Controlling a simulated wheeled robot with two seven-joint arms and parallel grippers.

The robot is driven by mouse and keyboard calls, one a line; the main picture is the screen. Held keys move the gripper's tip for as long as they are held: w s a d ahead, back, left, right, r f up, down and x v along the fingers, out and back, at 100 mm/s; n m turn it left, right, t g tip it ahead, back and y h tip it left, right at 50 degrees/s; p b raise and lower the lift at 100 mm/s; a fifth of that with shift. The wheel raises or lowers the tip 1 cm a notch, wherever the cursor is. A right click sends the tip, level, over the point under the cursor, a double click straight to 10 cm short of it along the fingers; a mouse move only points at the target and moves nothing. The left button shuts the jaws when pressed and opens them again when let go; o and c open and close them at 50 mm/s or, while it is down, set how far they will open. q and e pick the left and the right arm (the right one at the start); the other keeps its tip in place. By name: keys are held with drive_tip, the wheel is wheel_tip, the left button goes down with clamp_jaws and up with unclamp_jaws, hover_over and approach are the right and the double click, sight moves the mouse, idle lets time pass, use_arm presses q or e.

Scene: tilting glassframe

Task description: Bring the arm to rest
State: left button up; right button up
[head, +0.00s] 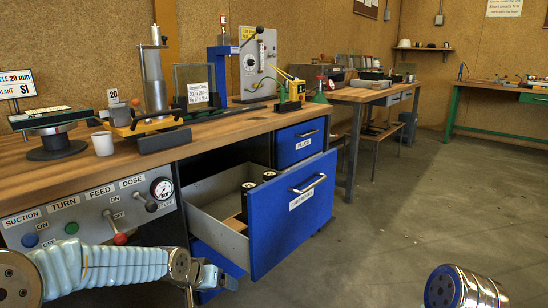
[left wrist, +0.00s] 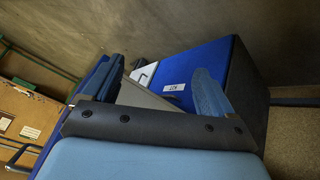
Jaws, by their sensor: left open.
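My left arm comes in from the lower left of the head view with a pale blue ribbed sleeve (head: 110,265). Its gripper (head: 216,278) is in front of the lower cabinet, just left of and below the open drawer (head: 285,215). In the left wrist view the two blue fingers of the left gripper (left wrist: 158,90) stand wide apart with nothing held between them. A blue cabinet or drawer face (left wrist: 205,75) with a white label shows beyond them. My right gripper is not seen; only a metal part of what seems my right arm shows at the lower right.
The pulled-out drawer holds dark cylindrical items (head: 247,192) and juts into the aisle. Open floor (head: 400,215) lies to the right.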

use_arm(q)
drive_tip(key=s+d+f+g, duration=0.2)
drive_tip(key=s+f, duration=0.5)
drive_tip(key=f, duration=0.5)
drive_tip(key=s+f+n+g, duration=0.1)
drive_tip(key=s+f, duration=0.6)
drive_tip(key=s, duration=0.3)
drive_tip(key=s+d+f+n+g+p, duration=0.1)
drive_tip(key=s+f+n+g, duration=0.1)
drive_tip(key=s+f, duration=0.6)
drive_tip(key=s, duration=0.3)
drive_tip(key=shift+d, duration=0.3)
drive_tip(key=shift+w, duration=0.1)
